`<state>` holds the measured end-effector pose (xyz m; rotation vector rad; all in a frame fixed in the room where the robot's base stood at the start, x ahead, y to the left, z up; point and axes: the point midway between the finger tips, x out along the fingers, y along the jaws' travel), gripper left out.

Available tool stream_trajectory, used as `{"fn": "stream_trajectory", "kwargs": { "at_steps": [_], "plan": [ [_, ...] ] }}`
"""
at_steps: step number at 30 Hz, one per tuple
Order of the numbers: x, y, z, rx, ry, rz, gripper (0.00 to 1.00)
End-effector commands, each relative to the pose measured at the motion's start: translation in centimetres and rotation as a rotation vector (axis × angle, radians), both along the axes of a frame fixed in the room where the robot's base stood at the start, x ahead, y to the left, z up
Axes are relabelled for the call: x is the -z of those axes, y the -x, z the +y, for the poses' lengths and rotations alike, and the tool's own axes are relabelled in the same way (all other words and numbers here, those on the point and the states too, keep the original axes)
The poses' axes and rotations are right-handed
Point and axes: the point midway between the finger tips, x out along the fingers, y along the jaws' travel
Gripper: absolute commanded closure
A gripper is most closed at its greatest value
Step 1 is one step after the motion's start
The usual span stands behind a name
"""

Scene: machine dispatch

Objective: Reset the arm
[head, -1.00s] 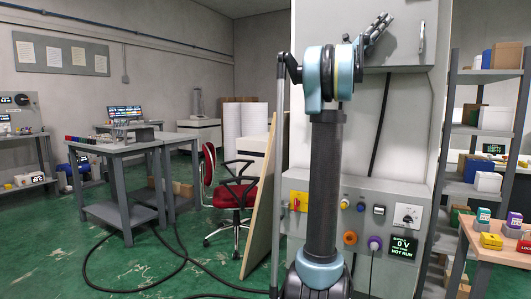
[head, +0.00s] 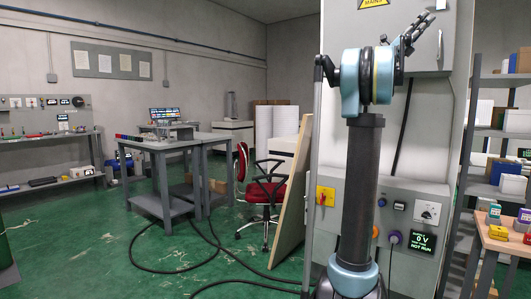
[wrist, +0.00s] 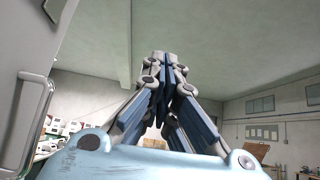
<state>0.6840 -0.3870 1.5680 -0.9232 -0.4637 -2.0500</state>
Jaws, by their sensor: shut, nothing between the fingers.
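My arm stands raised in front of a grey electrical cabinet (head: 447,110). In the head view my gripper (head: 424,24) is at the top of the arm, tilted up and to the right, in front of the cabinet's upper box. In the wrist view the fingers of my gripper (wrist: 163,62) come together at their tips and hold nothing. Part of the cabinet front is hidden behind my arm.
The cabinet's lower panel carries a red-and-yellow switch (head: 325,196) and a display (head: 422,240) reading 0 V, NOT RUN. A board (head: 292,200) leans left of it. A red chair (head: 267,190), a grey table (head: 168,145) and floor cables (head: 180,268) lie further left. Shelves (head: 487,130) stand right.

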Motion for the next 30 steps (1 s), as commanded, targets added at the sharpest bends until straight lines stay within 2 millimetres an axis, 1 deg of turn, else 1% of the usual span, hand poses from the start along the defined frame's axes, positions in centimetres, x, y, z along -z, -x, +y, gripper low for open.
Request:
{"fn": "stream_trajectory", "kwargs": {
  "at_steps": [2, 7, 14, 17, 20, 23, 26, 29, 30],
  "plan": [
    [0.0, 0.0, 0.0, 0.0, 0.0, 0.0, 1.0],
    [0.3, -2.3, 1.1, -0.053, -0.028, 0.112, 1.0],
    [0.6, -4.5, 2.7, -0.118, -0.058, 0.275, 1.0],
    [1.2, -5.7, 3.5, -0.149, -0.07, 0.368, 1.0],
    [2.1, -7.3, 4.8, -0.185, -0.079, 0.491, 1.0],
    [4.0, -9.3, 6.8, -0.228, -0.081, 0.659, 1.0],
    [6.7, -11.4, 9.4, -0.267, -0.07, 0.848, 1.0],
    [10.0, -13.0, 12.3, -0.298, -0.044, 1.04, 1.0],
    [11.6, -13.5, 13.5, -0.311, -0.031, 1.116, 1.0]
  ]
}}
